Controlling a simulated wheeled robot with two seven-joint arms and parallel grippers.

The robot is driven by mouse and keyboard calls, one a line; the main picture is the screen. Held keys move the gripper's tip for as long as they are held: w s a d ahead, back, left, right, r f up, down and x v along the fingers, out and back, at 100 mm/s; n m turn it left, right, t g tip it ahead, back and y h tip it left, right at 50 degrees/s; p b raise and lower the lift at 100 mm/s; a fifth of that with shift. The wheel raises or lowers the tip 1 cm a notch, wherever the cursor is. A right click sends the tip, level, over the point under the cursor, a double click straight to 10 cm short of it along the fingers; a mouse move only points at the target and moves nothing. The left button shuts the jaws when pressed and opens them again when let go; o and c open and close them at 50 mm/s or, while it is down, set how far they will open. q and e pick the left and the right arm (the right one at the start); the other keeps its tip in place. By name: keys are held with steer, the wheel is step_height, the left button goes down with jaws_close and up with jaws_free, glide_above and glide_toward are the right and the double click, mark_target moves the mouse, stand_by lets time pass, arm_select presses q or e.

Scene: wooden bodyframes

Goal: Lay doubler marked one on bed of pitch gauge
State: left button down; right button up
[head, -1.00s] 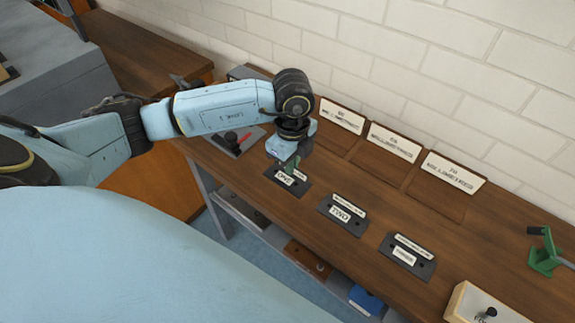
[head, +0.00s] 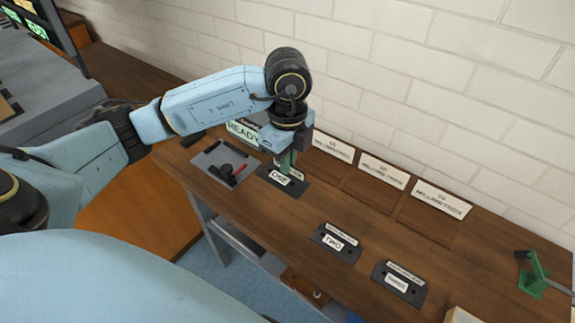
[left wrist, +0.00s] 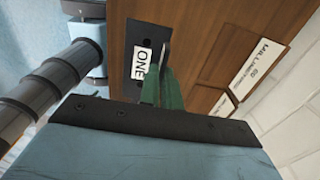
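The doubler marked ONE (head: 281,185) is a dark plate with a white label. My left gripper (head: 286,163) has its green fingers closed on it and holds it, seemingly a little above the bench. In the left wrist view the doubler (left wrist: 136,75) lies beyond the green fingers (left wrist: 163,88), which hide part of it. The pitch gauge (head: 207,160), a grey plate with a black part and a red piece, stands just left of the doubler.
Doublers TWO (head: 335,243) and a third (head: 398,284) lie on the bench to the right. Brown boards with white millimetre signs (head: 441,200) line the wall side. A green READY display (head: 243,132) stands behind the gauge.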

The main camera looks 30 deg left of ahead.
arm_select(q)
step_height(320, 180, up, 3)
steer(key=shift+r+p, duration=0.15)
steer(key=shift+p, duration=0.95)
steer(key=shift+r+p, duration=0.55)
steer(key=shift+r, duration=0.15)
